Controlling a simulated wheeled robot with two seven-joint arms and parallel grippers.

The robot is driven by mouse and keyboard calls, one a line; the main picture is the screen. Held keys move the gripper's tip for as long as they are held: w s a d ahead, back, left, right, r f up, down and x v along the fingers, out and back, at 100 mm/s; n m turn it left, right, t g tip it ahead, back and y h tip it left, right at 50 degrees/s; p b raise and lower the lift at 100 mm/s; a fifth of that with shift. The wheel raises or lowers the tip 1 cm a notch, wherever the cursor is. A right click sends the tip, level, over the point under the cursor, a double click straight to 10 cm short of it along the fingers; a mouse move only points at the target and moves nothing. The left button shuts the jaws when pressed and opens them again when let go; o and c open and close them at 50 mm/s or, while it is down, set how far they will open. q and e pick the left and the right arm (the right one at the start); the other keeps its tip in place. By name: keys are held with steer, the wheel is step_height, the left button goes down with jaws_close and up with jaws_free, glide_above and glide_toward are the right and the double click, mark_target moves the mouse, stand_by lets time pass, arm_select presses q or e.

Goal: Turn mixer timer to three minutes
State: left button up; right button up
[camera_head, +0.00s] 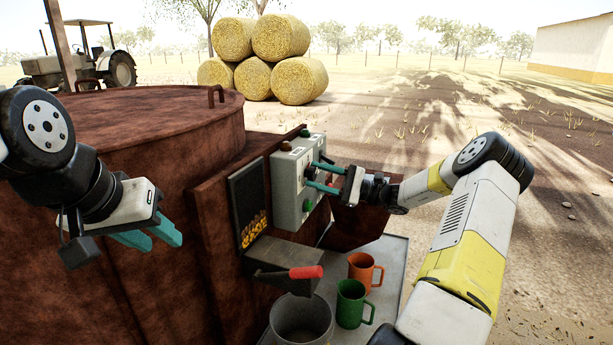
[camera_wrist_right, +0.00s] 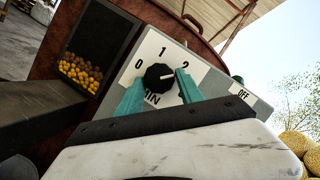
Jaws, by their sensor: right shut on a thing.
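The timer is a black round knob (camera_wrist_right: 158,77) on a white dial plate (camera_wrist_right: 150,50) marked 0, 1, 2 and MIN in the right wrist view. Its white pointer mark points right, just below the 2, toward the right finger. No 3 is readable; that finger covers part of the dial. My right gripper (camera_wrist_right: 160,92) is shut on the knob, one teal finger on each side. In the head view my right gripper (camera_head: 318,177) reaches the grey control box (camera_head: 286,185) from the right. My left gripper (camera_head: 163,241) is open and empty before the rusty mixer drum (camera_head: 60,270).
Below the box are a chute with a red-handled lever (camera_head: 305,272), a metal bucket (camera_head: 301,322), a green mug (camera_head: 352,304) and an orange mug (camera_head: 364,269). An OFF label (camera_wrist_right: 243,92) is right of the dial. Open ground lies right.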

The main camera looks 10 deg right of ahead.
steer(key=m+t, duration=0.1)
steer(key=m, duration=0.2)
steer(key=m+t, duration=0.1)
steer(key=m, duration=0.2)
steer(key=shift+s+a+f+t, duration=0.1)
steer(key=shift+s+f+t, duration=0.1)
steer(key=shift+t, duration=0.2)
steer(key=m+t, duration=0.1)
steer(key=m, duration=0.2)
steer(key=m+t+h, duration=0.1)
steer(key=m+t, duration=0.1)
steer(key=m, duration=0.1)
steer(key=shift+s+a+h, duration=0.1)
steer(key=shift+h, duration=0.2)
steer(key=shift+m, duration=0.6)
steer(key=o, duration=1.3)
steer(key=shift+c, duration=0.2)
steer(key=v, duration=0.8)
steer(key=shift+a, duration=0.1)
